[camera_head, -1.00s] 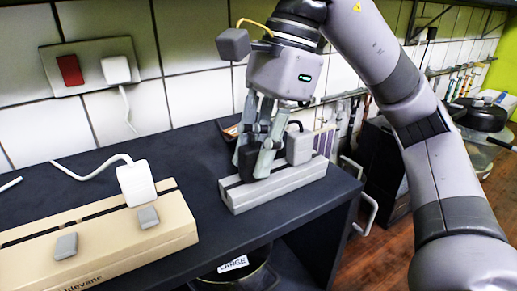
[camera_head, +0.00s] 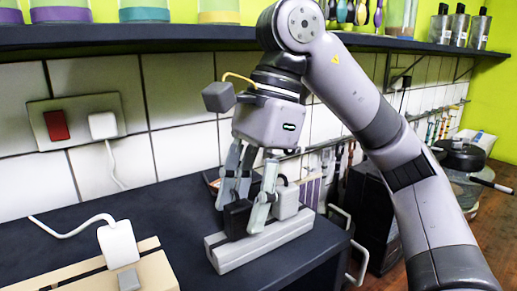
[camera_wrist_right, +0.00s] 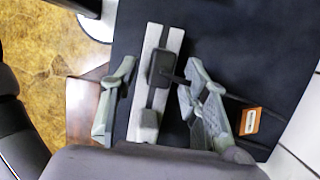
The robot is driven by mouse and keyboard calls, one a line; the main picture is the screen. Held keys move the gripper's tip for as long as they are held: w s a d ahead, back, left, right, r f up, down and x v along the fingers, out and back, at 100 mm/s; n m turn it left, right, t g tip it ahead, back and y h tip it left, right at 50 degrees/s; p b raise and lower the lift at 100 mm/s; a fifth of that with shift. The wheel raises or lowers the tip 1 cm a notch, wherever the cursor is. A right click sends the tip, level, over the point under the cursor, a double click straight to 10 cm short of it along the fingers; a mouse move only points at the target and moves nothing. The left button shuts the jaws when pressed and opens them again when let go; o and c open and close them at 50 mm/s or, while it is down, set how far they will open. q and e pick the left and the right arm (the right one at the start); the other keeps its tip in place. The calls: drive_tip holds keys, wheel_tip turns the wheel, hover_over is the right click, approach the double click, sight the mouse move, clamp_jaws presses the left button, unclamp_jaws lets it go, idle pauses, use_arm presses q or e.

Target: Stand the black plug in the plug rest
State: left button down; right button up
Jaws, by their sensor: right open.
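The black plug (camera_head: 236,218) stands in the grey slotted plug rest (camera_head: 262,245), towards its left end. In the right wrist view the black plug (camera_wrist_right: 162,68) sits over the slot of the rest (camera_wrist_right: 138,96), its dark cord leading off right. My right gripper (camera_head: 240,212) is open, with its fingers spread on either side of the black plug, partly hiding it in the head view. Its fingers also show apart in the right wrist view (camera_wrist_right: 160,72). How deep the plug sits is hidden. My left gripper is not in view.
A grey plug (camera_head: 285,201) stands in the same rest, right of the black one. A beige socket strip (camera_head: 150,272) with a white plug (camera_head: 117,243) lies at left. A wall socket (camera_head: 80,118) is behind. The dark counter (camera_head: 180,215) between is clear.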

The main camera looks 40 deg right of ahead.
drive_tip(key=v, duration=1)
drive_tip(key=shift+r, duration=0.3)
drive_tip(key=shift+s+d, duration=0.1)
drive_tip(key=shift+d, duration=0.05)
